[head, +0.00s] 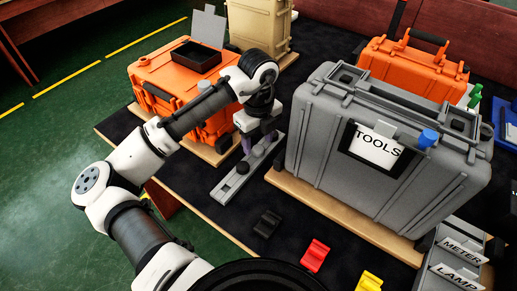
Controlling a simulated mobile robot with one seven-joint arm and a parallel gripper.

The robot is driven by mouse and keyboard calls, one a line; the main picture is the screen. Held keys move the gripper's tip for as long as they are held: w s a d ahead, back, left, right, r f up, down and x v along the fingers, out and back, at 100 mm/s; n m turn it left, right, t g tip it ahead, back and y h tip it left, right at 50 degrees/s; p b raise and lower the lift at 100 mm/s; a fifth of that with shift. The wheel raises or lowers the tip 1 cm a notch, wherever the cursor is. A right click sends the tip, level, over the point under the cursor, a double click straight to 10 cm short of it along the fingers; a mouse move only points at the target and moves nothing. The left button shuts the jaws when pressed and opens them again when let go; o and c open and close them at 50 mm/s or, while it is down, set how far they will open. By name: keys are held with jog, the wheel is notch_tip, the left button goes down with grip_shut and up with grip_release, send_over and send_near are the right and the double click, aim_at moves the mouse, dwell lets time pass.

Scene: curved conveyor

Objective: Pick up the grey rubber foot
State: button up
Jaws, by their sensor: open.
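A long grey bar (225,187) lies on the dark mat between the orange case and the grey case. Small round grey pieces sit on it, one near its middle (243,168); one of these may be the grey rubber foot, but they are too small to tell for sure. My gripper (257,146) points down over the far part of the bar, close above it. Its jaws are open, and no held thing shows. My wrist hides part of the bar's far end. Whether the fingers touch a round piece cannot be told.
A large grey case (315,150) marked TOOLS stands close right of my gripper, an orange case (150,72) close left. Black (267,223), red (315,255) and yellow (369,282) clips lie nearer. Another orange case (400,68) and a beige case (252,22) stand behind.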

jog(key=shift+f, duration=1.25)
jog(key=c, duration=1)
jog(key=shift+c, duration=0.2)
jog(key=shift+r, duration=0.15)
notch_tip(320, 180, up, 19)
notch_tip(320, 180, up, 4)
jog(key=p, duration=0.6)
send_over(258, 148)
jog(key=shift+r, duration=0.2)
